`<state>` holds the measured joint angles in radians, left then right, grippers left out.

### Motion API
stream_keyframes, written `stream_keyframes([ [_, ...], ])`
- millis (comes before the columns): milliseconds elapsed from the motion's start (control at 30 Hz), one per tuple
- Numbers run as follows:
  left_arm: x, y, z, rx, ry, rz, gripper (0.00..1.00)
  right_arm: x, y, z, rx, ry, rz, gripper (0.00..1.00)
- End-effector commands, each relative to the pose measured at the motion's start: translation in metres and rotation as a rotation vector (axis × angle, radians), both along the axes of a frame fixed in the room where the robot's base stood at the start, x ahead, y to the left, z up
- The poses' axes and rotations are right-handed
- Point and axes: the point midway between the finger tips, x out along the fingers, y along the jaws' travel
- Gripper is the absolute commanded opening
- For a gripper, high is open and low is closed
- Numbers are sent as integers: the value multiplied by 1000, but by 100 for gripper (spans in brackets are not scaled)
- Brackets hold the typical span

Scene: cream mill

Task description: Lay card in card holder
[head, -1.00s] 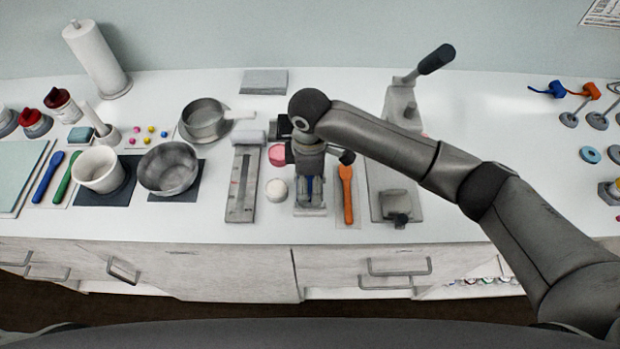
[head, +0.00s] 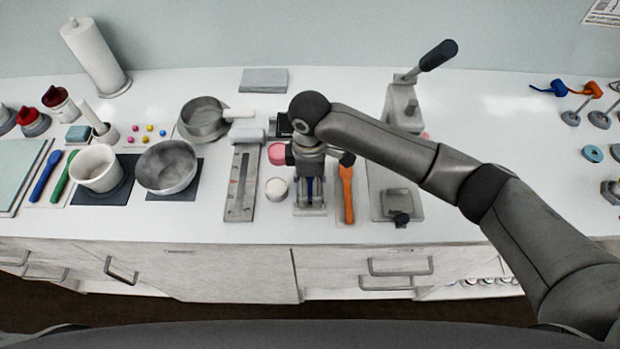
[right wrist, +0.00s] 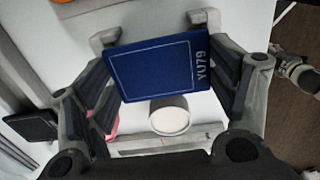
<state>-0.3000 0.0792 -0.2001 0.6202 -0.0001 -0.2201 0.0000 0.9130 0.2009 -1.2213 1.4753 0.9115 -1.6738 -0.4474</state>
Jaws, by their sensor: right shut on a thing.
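The blue card (right wrist: 165,68), marked YU79, is between the fingers of my right gripper (right wrist: 170,85) in the right wrist view. My right gripper is shut on it. Grey upright ends of the holder (right wrist: 199,15) show behind the card in the right wrist view. Whether the card touches the holder is hard to tell. My left gripper is out of view.
A white round jar (head: 277,189) and a grey ruled plate (head: 242,185) stand left of the holder. An orange spatula (head: 347,195) on a pale mat lies close on its right. A grey lever press (head: 402,110) stands further right.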

Motion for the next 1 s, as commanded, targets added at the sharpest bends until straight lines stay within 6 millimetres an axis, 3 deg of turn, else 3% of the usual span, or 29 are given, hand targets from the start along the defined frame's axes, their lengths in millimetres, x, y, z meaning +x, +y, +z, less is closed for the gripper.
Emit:
stream_keyframes([
  [1000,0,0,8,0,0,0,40,0,0,-6,1,0,0,60],
])
